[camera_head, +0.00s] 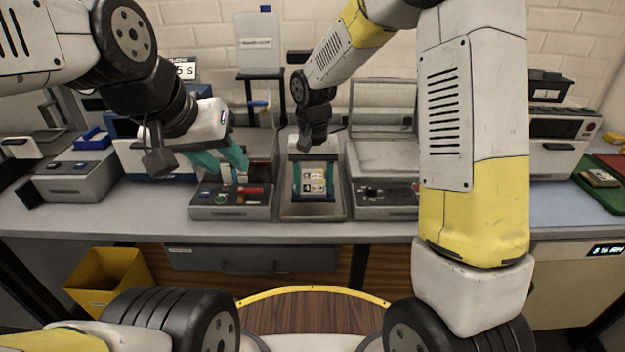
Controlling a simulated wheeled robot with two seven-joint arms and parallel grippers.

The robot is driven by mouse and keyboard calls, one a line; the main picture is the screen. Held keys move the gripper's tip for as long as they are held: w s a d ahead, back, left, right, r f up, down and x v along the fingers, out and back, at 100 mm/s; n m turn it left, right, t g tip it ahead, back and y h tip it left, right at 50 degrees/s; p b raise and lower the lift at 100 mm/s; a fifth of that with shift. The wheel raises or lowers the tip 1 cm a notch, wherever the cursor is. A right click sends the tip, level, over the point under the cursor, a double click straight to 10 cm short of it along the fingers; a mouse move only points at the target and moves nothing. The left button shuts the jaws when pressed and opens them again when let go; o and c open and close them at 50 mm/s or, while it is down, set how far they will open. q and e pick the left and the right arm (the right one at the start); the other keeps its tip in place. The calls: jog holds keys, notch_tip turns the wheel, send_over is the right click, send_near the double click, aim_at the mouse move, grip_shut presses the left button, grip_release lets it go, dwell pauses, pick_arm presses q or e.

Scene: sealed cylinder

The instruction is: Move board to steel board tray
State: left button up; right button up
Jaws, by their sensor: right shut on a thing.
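The board (315,177), a small cream-coloured piece with dark marks, is between the teal fingers of my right gripper (315,184). The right gripper is shut on it and points down over the steel board tray (313,212), a grey open box in the middle of the bench. I cannot tell whether the board touches the tray floor. My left gripper (226,162) is to the left, with its teal fingers apart, above a grey station (229,205) with red and green controls. I see nothing held in it.
A grey machine with an open lid (383,158) stands right of the tray. A grey box (73,178) and blue bin (93,138) are at left. A green tray (600,192) is at far right. A yellow bin (108,280) is below the bench.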

aim_at(313, 187)
jog(key=shift+w+a+f, duration=0.1)
jog(key=shift+w+f, duration=0.05)
jog(key=shift+f, duration=1.6)
jog(key=shift+f, duration=0.1)
jog(key=o, duration=1.4)
jog(key=shift+o, duration=0.2)
notch_tip(313, 187, up, 12)
jog(key=s+d+r+t+y, duration=0.1)
jog(key=s+d+r+t, duration=0.2)
jog(key=s+d+r, duration=0.2)
jog(key=s+d+r+t+y, duration=0.1)
jog(key=s+d+r+t, duration=0.2)
jog(key=s+d, duration=0.6)
jog(key=s+r, duration=0.2)
jog(key=s, duration=0.2)
jog(key=shift+s+d+n, duration=0.15)
jog(key=shift+s+n, duration=0.15)
jog(key=shift+s, duration=0.1)
